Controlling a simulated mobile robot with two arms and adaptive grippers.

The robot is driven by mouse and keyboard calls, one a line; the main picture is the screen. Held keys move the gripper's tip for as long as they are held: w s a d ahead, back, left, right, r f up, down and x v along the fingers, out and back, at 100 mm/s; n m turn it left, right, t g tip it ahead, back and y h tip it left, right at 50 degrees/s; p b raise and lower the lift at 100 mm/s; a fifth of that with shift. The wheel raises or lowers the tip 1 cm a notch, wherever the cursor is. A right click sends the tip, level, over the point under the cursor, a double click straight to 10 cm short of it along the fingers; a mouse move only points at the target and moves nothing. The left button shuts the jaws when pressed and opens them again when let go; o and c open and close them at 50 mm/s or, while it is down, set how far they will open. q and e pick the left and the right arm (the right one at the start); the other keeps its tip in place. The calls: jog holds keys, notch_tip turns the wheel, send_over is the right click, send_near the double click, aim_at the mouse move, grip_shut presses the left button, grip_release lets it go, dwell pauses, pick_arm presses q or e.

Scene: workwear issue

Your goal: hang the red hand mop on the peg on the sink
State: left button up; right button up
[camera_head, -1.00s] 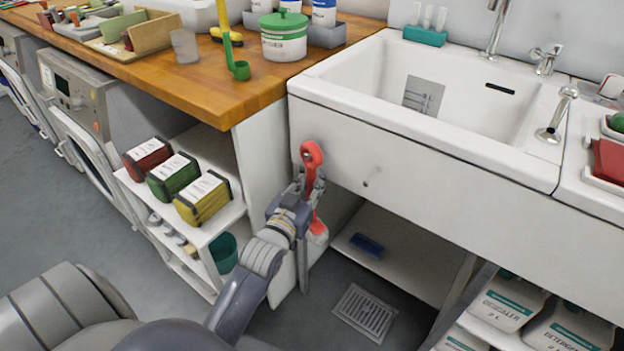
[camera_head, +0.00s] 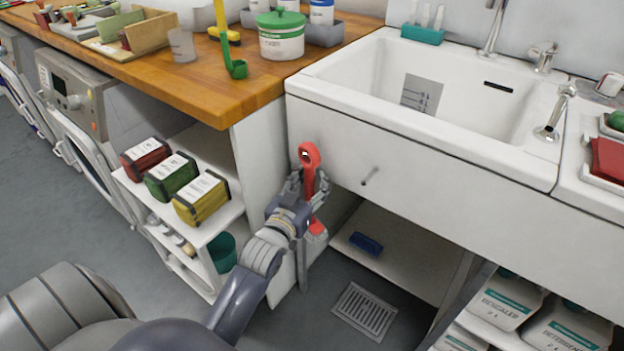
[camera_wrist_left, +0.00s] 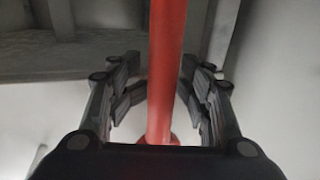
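The red hand mop (camera_head: 309,157) is upright against the left end of the sink's (camera_head: 430,140) white front. Its ringed top is uppermost, and a small dark spot shows in the ring's hole; I cannot tell surely if that is a peg. A thin peg (camera_head: 371,175) sticks out of the sink front to the right, with nothing on it. My left gripper (camera_head: 308,184) is open around the handle. In the left wrist view the red handle (camera_wrist_left: 166,75) runs between the spread fingers (camera_wrist_left: 160,85), with gaps both sides. My right gripper is out of view.
A blue brush (camera_head: 366,243) lies under the sink.

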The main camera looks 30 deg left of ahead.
pick_arm(q)
jog(key=shift+s, duration=0.1)
jog(key=s+d, duration=0.1)
jog(key=s, duration=1)
jog(key=shift+s+d, duration=0.35)
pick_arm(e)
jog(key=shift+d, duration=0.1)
